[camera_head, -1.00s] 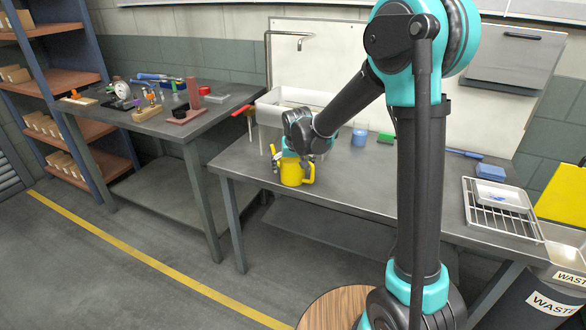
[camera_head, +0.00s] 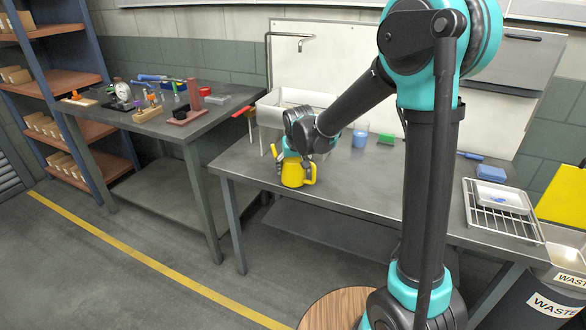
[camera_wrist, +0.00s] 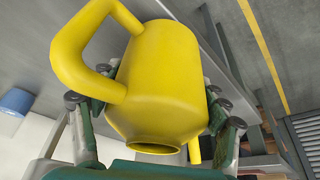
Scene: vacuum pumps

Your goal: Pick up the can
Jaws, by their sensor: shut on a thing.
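The can (camera_head: 293,176) is yellow with a looped handle, and it is at the front left part of the grey worktable (camera_head: 372,186). My gripper (camera_head: 291,165) reaches down onto it from above. In the wrist view the can (camera_wrist: 160,85) fills the middle, with its handle to the left and a round opening facing the camera. The fingers of my gripper (camera_wrist: 158,112) press on both sides of its body, so my gripper is shut on the can. I cannot tell whether its base touches the table.
A wire rack (camera_head: 478,214) with a white tray lies at the right. A second table (camera_head: 150,122) with several small parts stands at the left.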

